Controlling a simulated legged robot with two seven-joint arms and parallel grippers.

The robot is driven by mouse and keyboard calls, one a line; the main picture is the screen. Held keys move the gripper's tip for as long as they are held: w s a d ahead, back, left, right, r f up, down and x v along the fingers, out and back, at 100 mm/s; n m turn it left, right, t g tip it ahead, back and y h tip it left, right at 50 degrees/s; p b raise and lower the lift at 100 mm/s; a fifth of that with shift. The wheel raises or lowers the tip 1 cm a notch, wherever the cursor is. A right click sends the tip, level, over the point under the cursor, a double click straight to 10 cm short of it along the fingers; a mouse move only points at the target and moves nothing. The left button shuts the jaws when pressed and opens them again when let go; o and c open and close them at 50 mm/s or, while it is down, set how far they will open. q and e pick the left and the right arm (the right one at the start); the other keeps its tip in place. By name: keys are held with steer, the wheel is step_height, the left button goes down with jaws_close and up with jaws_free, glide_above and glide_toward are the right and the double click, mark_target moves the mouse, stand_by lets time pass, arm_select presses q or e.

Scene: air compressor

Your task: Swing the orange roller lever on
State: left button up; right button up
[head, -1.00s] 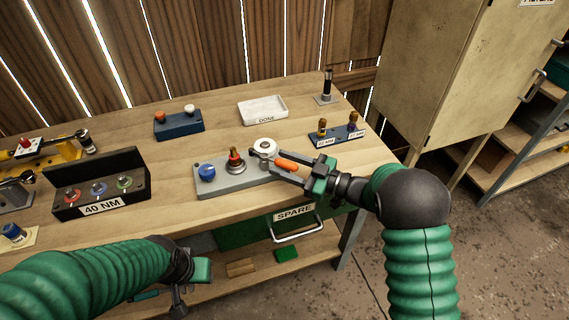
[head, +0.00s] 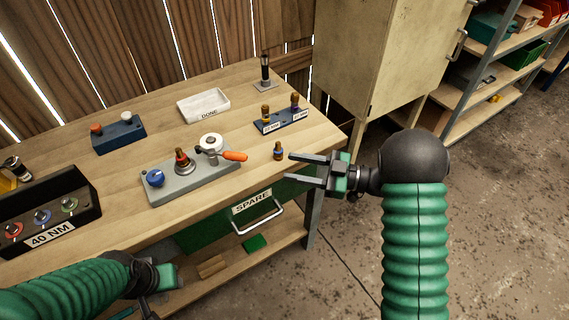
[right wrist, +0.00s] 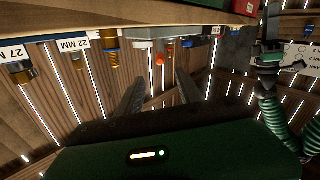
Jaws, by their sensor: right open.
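My left gripper (head: 160,300) is low at the bench front, partly cut off.
A small brass and blue piece (head: 279,151) stands on the bench between lever and right gripper. Behind are a blue socket holder (head: 281,121), a white DONE tray (head: 204,104) and a dark post (head: 265,72). A 40 NM box (head: 45,212) stands left. A cabinet (head: 385,60) stands behind right.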

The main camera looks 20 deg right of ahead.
steer(key=shift+c, duration=0.2)
steer(key=shift+s+a+r, duration=0.1)
steer(key=shift+a, duration=0.15)
steer(key=shift+c, duration=1.3)
steer(key=s+a+n, duration=0.1)
steer(key=n, duration=0.1)
steer(key=s+a+r+n+t+p, duration=0.1)
steer(key=a+n+p, duration=0.1)
steer(key=a+n, duration=0.1)
steer(key=shift+s+r+n+t+h, duration=0.3)
steer(key=shift+s+r+h, duration=0.05)
steer(key=shift+s+h, duration=0.05)
jaws_close()
steer(key=s+a+n+t+h+p, duration=0.1)
steer(key=s+a+n+h, duration=0.15)
steer(key=s+n, duration=0.2)
steer(key=shift+n+y, duration=0.45)
steer(key=w+a, duration=0.2)
steer(key=w, duration=0.1)
steer(key=w+a+p, duration=0.1)
steer(key=w+a, duration=0.1)
steer(key=w, duration=0.1)
steer(key=w+a+f, duration=0.1)
steer(key=w+a, duration=0.2)
steer(key=w, duration=0.1)
steer(key=shift+w, duration=0.1)
steer(key=shift+w+d+f, duration=0.1)
steer(key=shift+w+d, duration=0.15)
steer(key=shift+d, duration=0.2)
steer(key=shift+w, duration=0.15)
